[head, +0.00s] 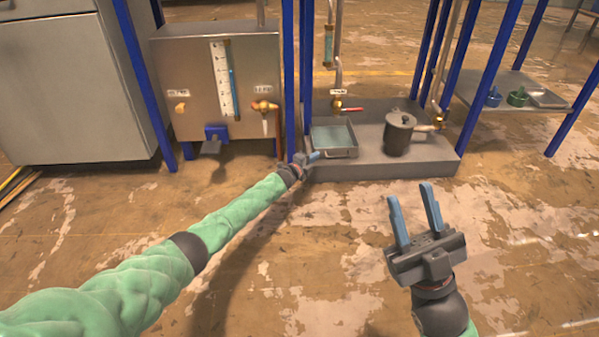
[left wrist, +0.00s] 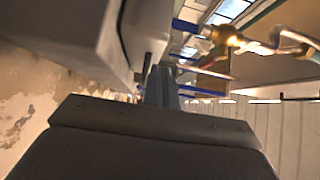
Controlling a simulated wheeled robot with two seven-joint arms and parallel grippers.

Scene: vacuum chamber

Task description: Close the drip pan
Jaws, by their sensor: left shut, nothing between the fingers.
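The drip pan (head: 335,152) is a shallow rectangular metal pan with a teal-grey inside, on the left part of a low grey plinth. My left gripper (head: 313,156) is shut and empty at the pan's front left corner. I cannot tell whether its fingers touch the pan. In the left wrist view the shut blue-grey fingers (left wrist: 161,85) point away beside a grey surface, and the pan cannot be made out clearly. My right gripper (head: 410,195) is open and empty above the floor, in front of the plinth and well apart from the pan.
A brass valve with a red handle (head: 345,109) is above the pan. A dark lidded pot (head: 398,134) stands to its right on the plinth (head: 375,168). Blue posts (head: 290,80) rise by the plinth. A metal cabinet (head: 190,75) is at left. The front floor is clear.

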